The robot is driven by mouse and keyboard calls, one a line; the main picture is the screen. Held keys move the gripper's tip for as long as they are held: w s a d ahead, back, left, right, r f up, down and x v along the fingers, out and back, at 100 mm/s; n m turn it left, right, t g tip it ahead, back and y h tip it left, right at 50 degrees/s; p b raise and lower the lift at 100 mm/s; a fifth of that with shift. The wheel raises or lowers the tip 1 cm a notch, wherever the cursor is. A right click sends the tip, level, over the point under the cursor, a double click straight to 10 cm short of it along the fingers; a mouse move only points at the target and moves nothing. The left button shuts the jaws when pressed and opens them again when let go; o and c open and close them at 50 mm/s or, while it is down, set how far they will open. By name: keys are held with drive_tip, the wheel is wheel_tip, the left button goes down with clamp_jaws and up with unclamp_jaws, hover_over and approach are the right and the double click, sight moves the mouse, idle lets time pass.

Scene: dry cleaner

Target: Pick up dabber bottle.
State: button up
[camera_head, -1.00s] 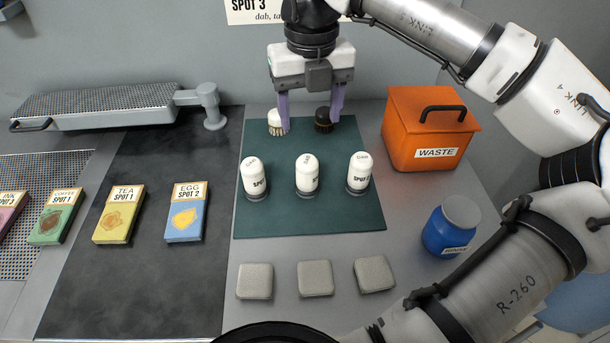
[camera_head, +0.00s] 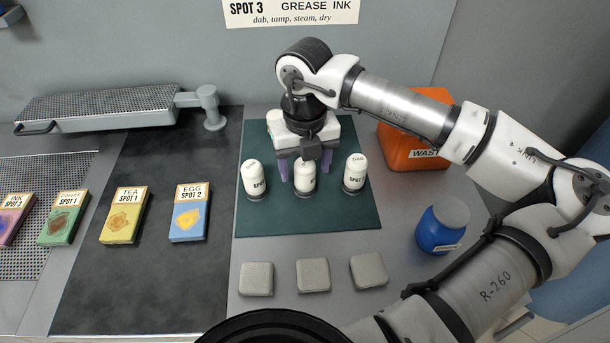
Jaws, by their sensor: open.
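Three white dabber bottles with dark bases stand upright in a row on the green mat (camera_head: 330,218): a left bottle (camera_head: 254,178), a middle bottle (camera_head: 304,178) and a right bottle (camera_head: 354,172). My gripper (camera_head: 304,172) is open, pointing down, with its purple fingers on either side of the middle bottle's upper part. The gripper body hides part of that bottle's top. I cannot tell whether the fingers touch it.
An orange waste bin (camera_head: 408,156) stands behind my arm at the right, with a blue jar (camera_head: 440,228) in front. Several grey pads lie before the mat. Stain cards, including a yellow one (camera_head: 125,215), lie left. The brushes at the mat's back are mostly hidden.

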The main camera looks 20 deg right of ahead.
drive_tip(key=c, duration=1.1)
